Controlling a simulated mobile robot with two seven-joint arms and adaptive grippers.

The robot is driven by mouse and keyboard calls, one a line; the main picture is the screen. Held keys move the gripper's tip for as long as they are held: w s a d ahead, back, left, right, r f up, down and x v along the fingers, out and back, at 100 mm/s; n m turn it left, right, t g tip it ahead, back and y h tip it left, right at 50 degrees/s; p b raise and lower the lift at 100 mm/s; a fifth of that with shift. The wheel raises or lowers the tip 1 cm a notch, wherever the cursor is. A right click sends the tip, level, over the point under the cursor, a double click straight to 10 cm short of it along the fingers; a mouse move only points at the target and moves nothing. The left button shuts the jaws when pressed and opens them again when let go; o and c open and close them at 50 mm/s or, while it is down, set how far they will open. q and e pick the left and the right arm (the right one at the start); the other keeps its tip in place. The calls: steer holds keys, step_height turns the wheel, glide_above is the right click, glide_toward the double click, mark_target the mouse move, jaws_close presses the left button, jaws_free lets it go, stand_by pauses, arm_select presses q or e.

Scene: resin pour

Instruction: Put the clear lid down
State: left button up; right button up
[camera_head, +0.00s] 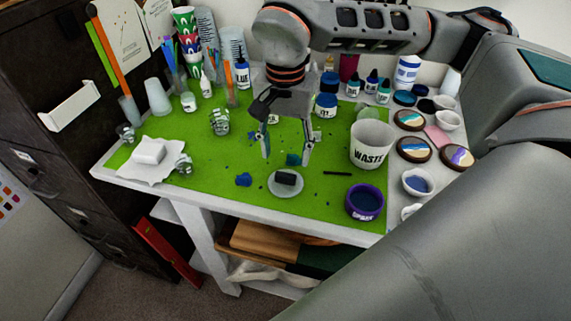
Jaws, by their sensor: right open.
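A round, pale, see-through disc with a dark block on top, which looks like the clear lid (285,191), lies on the green mat (225,172) near the front edge of the table. My right gripper (286,160) points down just behind and above it. Its two fingers are apart, with nothing seen between them. A small blue piece (293,159) shows near the right fingertip. My left gripper is not in view.
A purple jar (364,203) and a white WASTE cup (371,145) stand to the right. A dark stick (337,173) and a blue lump (243,180) lie near the lid. Bottles and cups crowd the back. The mat's front left is mostly clear.

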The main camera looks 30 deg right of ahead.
steer(key=shift+r, duration=2.35)
